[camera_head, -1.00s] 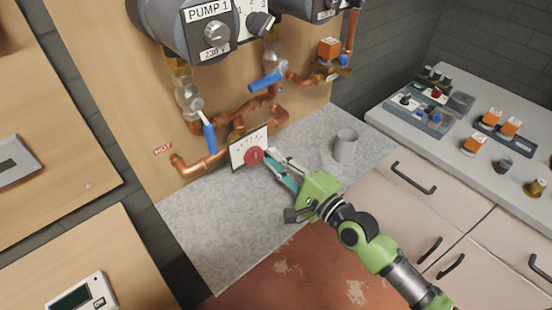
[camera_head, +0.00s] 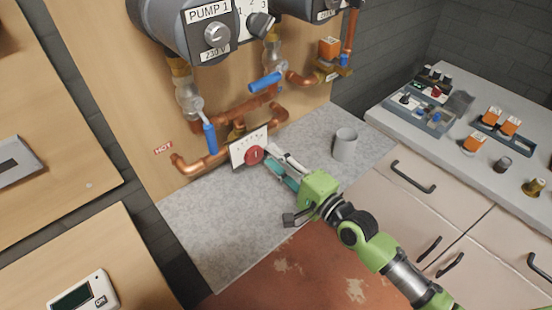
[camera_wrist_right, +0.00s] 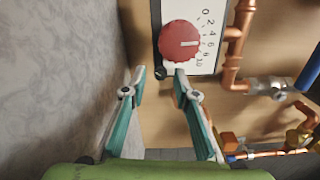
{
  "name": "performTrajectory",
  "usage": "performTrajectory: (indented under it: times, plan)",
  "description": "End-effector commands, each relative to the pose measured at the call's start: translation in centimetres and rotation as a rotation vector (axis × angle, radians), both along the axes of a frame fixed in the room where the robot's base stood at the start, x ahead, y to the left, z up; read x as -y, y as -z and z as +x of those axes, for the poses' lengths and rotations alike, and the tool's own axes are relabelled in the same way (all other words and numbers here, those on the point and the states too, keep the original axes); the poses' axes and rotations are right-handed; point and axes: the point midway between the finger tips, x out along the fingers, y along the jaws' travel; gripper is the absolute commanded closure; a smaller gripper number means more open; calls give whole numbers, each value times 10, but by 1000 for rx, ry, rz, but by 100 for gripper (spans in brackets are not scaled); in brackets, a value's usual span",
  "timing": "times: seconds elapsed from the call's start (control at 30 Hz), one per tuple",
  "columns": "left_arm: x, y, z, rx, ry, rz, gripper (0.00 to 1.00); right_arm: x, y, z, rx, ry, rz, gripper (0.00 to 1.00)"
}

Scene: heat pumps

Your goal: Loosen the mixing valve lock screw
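The mixing valve has a white scale plate (camera_head: 243,146) with a round red knob (camera_head: 254,155), mounted at the copper pipes above the grey counter. In the right wrist view the red knob (camera_wrist_right: 180,42) shows a white pointer mark. A small dark lock screw (camera_wrist_right: 160,73) sits below the knob at the plate's lower corner. My right gripper (camera_head: 271,160) is close in front of the valve. In the wrist view its fingertips (camera_wrist_right: 160,76) are apart, with the screw appearing between them. I cannot tell whether either finger touches it. My left gripper is not in view.
Blue-handled valves (camera_head: 211,138) and copper pipes (camera_head: 200,166) surround the mixing valve. A grey mug (camera_head: 345,145) stands on the counter (camera_head: 220,230) to the right. A side worktop with trays of parts (camera_head: 425,108) is farther right. The counter's front left is clear.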

Motion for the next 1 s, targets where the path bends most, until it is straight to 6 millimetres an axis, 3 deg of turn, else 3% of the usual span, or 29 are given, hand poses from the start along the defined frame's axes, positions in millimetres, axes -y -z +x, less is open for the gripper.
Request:
performTrajectory:
  times: [0.43,0.8,1.0]
  plan:
    - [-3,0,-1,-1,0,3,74,6,0,-8,-1,1,1,70]
    - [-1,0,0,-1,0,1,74,49,2,-68,-4,-2,-4,70]
    - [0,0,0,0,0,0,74,66,1,-91,-2,0,-3,70]
